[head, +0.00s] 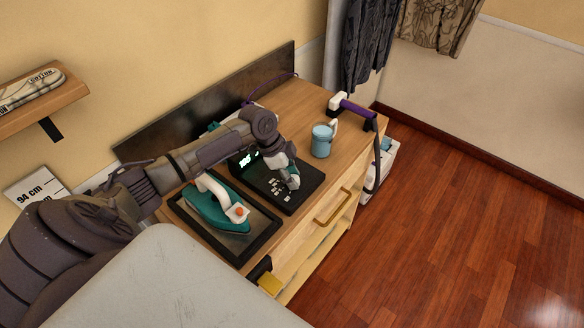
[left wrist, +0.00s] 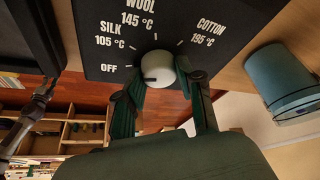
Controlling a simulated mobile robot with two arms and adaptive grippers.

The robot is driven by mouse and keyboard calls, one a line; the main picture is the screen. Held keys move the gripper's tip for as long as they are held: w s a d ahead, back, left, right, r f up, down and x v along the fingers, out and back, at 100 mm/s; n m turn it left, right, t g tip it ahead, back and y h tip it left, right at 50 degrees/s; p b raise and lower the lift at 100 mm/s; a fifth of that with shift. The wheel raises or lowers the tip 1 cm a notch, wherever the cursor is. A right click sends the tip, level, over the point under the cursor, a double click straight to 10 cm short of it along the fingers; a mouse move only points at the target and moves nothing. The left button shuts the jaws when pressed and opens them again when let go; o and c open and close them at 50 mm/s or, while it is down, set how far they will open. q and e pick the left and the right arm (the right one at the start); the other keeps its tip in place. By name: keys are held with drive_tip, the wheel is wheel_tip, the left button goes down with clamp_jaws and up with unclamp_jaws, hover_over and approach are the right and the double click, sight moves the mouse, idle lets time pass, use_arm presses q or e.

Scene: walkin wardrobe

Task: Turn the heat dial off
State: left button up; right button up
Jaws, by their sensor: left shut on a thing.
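The heat dial (left wrist: 158,67) is a round white knob on a black panel (left wrist: 88,45) in the left wrist view. Printed marks around it read OFF, SILK 105 °C, WOOL 145 °C and COTTON 195 °C. A small dark mark on the knob's left side points towards OFF. My left gripper (left wrist: 160,88) is shut on the dial, with one green finger on each side. In the head view my left gripper (head: 291,178) reaches down onto the black panel (head: 306,194), and the dial is mostly hidden by it.
A teal iron (head: 215,210) rests on a dark tray (head: 263,247) left of the panel. A blue mug (head: 321,142) stands right of it, and a purple-handled tool (head: 357,110) lies beyond. The wooden cabinet has a drawer handle (head: 333,207).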

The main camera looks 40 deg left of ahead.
use_arm(q)
drive_tip(key=shift+r+n+y+p, duration=0.1)
drive_tip(key=shift+n+y+p, duration=0.2)
drive_tip(key=shift+n+p, duration=0.6)
drive_tip(key=shift+t, duration=0.3)
drive_tip(key=o, duration=1.1)
drive_tip(key=shift+o, duration=0.2)
drive_tip(key=v, duration=1.2)
